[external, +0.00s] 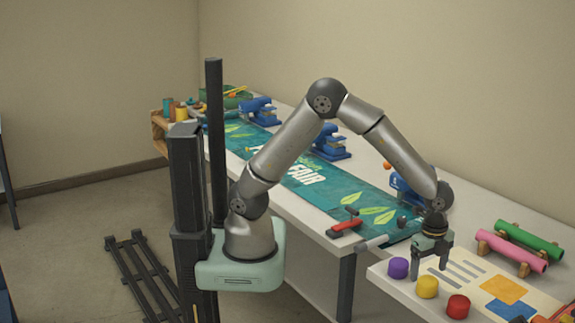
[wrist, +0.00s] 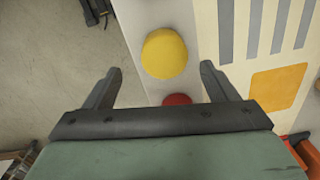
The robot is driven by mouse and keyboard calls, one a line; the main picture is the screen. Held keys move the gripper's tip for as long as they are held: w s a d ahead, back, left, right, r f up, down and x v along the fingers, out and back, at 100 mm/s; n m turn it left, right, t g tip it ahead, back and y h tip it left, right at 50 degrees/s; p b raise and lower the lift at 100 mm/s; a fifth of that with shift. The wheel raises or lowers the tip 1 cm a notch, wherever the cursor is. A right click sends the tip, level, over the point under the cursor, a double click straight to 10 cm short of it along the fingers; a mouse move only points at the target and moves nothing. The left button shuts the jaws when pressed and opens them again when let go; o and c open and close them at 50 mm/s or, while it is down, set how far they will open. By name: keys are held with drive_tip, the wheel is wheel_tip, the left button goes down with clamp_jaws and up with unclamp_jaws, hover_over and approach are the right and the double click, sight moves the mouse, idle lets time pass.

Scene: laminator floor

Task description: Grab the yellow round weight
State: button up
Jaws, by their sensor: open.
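The yellow round weight (external: 427,287) stands on the white table near its front edge, between a purple round weight (external: 398,267) and a red round weight (external: 458,306). In the wrist view the yellow weight (wrist: 164,53) lies beyond the fingertips, roughly centred between them. My gripper (external: 432,264) is open and empty, above the table and apart from the yellow weight. It also shows in the wrist view (wrist: 160,72), with the red weight (wrist: 177,99) partly hidden behind its palm bar.
A printed poster (external: 478,280) lies beside the weights. Green (external: 530,240) and pink (external: 511,250) rolls rest on wooden supports behind it. A long bench (external: 300,209) holds a teal banner, blue devices and a red-handled tool (external: 345,224). Bare floor borders the table's front edge.

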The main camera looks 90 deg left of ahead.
sight(429, 280)
drive_tip(key=shift+w+a+f+p, duration=0.15)
drive_tip(key=shift+f+p, duration=0.3)
drive_tip(key=shift+f, duration=1.05)
drive_tip(key=shift+w+f+p, duration=0.1)
drive_tip(key=shift+f+p, duration=0.3)
drive_tip(key=shift+f, duration=1.05)
drive_tip(key=c, duration=1.3)
